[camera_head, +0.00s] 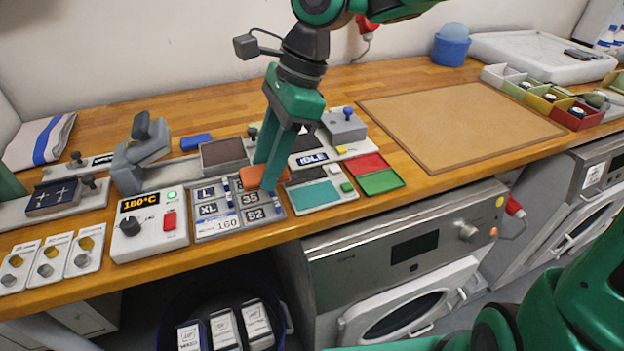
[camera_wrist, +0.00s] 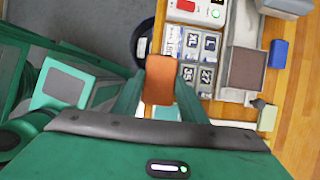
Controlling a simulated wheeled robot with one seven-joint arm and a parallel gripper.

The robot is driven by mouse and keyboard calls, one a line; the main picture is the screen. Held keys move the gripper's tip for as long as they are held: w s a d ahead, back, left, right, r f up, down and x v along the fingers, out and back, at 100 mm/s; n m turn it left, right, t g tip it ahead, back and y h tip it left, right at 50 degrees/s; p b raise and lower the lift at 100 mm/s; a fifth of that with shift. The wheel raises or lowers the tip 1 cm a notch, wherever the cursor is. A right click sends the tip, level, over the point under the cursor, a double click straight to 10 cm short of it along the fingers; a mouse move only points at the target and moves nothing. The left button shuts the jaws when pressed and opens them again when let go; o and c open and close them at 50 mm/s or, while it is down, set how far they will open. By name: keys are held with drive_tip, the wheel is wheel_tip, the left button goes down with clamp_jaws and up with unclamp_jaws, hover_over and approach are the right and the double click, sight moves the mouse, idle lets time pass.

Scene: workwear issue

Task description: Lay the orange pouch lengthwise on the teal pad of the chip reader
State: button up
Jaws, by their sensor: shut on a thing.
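My gripper (camera_head: 268,182) is shut on the orange pouch (camera_head: 251,177) and holds it over the right edge of the size-tile board. In the wrist view the pouch (camera_wrist: 159,78) sits lengthwise between the two green fingers of my gripper (camera_wrist: 160,88). The teal pad (camera_head: 315,194) of the chip reader (camera_head: 345,193) lies just right of the gripper in the head view, with nothing on it. In the wrist view a small part of the teal pad (camera_wrist: 166,113) shows below the pouch. A finger hides part of the pouch in the head view.
The tile board (camera_head: 217,228) and a heater box reading 180°C (camera_head: 149,225) stand left of the pouch. Red and green trays (camera_head: 381,181) lie right of the reader. An IDLE display (camera_head: 312,159) stands behind it. A cork mat (camera_head: 460,125) is clear at right.

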hover_over(312, 195)
drive_tip(key=d, duration=0.1)
drive_tip(key=f, duration=0.7)
drive_tip(key=shift+w+d, duration=0.15)
drive_tip(key=shift+w, duration=0.05)
drive_tip(key=shift+f, duration=2)
drive_tip(key=o, duration=1.1)
drive_tip(key=shift+c, duration=0.2)
drive_tip(key=shift+d, duration=0.1)
drive_tip(key=shift+r, duration=0.1)
drive_tip(key=v, duration=1.2)
